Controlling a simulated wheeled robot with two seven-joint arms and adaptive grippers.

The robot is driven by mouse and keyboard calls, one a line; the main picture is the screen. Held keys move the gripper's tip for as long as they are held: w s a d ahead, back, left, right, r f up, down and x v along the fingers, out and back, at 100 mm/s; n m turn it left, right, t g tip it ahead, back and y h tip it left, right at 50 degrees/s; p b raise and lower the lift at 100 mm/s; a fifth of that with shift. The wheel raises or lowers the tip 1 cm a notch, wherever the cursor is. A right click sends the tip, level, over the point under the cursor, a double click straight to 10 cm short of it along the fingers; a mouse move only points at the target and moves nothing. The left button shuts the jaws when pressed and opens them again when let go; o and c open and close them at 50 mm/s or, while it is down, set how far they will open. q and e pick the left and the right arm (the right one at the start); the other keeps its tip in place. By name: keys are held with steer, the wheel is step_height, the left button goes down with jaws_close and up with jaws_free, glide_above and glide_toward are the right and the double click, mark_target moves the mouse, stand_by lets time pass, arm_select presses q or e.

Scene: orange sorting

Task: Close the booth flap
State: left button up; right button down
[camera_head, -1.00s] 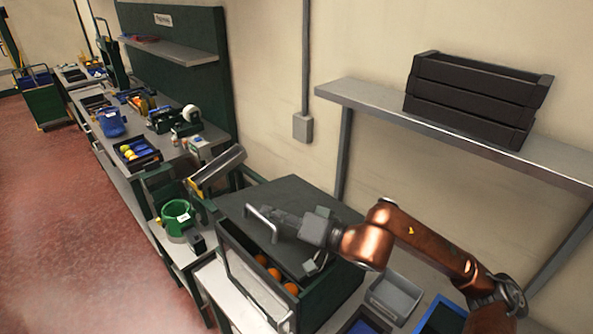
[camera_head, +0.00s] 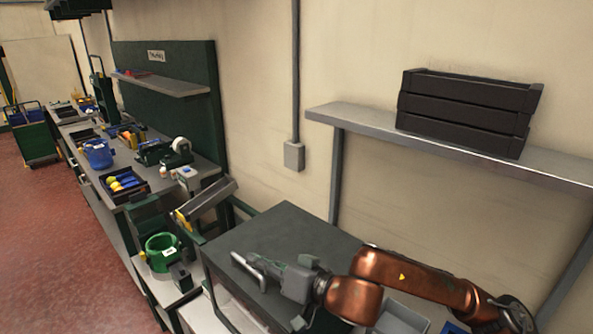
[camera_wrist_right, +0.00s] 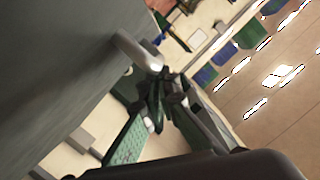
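The booth (camera_head: 290,222) is a dark grey box at the lower middle of the head view. A silver bar handle (camera_head: 248,268) shows by the booth's front upper edge. My right gripper (camera_head: 268,264) is right beside the handle. In the right wrist view, my right gripper's fingertips (camera_wrist_right: 162,84) are close together at the end of the handle (camera_wrist_right: 136,50); I cannot tell whether they touch it. My left gripper is not in view.
A wall shelf (camera_head: 450,150) holds stacked black crates (camera_head: 465,112) above my right arm. A grey bin (camera_head: 398,318) stands right of the booth. A green round container (camera_head: 162,250) and a long cluttered bench (camera_head: 150,188) are to the left.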

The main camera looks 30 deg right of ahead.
steer(key=shift+s+a+f, duration=0.15)
steer(key=shift+f, duration=0.35)
steer(key=shift+d+r, duration=0.2)
steer(key=shift+r, duration=0.15)
steer(key=r, duration=0.1)
steer(key=d+r, duration=0.1)
steer(key=r+p, duration=0.1)
steer(key=shift+w+d, duration=0.3)
steer(key=shift+w, duration=0.05)
steer(key=v, duration=0.2)
steer(key=shift+s+d+r, duration=0.2)
steer(key=shift+s+d, duration=0.05)
steer(key=shift+d, duration=0.1)
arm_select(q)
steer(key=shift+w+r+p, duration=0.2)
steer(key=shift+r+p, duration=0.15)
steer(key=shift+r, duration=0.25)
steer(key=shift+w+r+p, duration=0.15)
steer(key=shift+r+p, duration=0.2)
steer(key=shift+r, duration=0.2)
arm_select(e)
steer(key=v, duration=0.7)
steer(key=shift+s+r, duration=0.15)
steer(key=shift+r, duration=0.1)
